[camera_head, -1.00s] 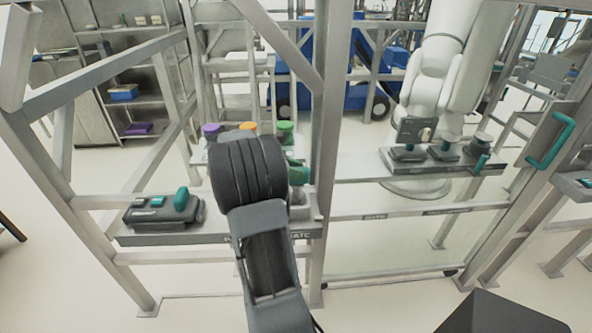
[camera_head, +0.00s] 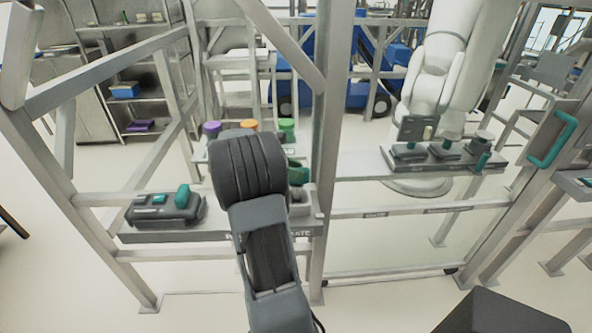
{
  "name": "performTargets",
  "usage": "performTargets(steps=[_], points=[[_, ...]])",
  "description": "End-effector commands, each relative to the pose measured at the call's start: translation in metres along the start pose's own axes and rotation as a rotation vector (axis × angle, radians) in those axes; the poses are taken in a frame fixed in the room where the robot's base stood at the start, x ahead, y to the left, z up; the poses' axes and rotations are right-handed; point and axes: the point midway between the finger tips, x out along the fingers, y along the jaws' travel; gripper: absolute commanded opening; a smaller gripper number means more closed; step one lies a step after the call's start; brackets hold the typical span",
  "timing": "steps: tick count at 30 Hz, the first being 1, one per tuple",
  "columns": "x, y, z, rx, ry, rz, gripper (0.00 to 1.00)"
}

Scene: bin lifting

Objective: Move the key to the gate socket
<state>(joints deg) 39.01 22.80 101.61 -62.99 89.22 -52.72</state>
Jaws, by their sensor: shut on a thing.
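My arm's dark ribbed wrist (camera_head: 250,168) covers the middle of the left-hand shelf, and the jaws are hidden behind it. No key can be made out for certain. A dark green piece (camera_head: 298,173) shows just right of the wrist; I cannot tell whether it is the key or part of a fixture. I cannot tell whether the green piece touches the block. A dark device with a teal handle (camera_head: 183,195) sits at the shelf's left end.
A metal frame post (camera_head: 322,140) rises just right of the grey block. Purple (camera_head: 212,128), orange (camera_head: 249,125) and green (camera_head: 286,125) knobs stand behind the wrist. A right-hand shelf (camera_head: 355,166) carries dark fixtures. A white robot arm (camera_head: 440,70) stands behind it.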

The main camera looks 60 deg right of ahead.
Motion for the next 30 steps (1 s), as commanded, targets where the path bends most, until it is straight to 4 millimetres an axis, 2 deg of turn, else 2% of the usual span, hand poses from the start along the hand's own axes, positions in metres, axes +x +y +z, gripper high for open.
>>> performTargets(steps=[11,30], points=[[0.000,0.000,0.000,0.001,0.000,0.000,0.00],[0.006,0.000,-0.013,0.001,0.000,0.000,0.00]])
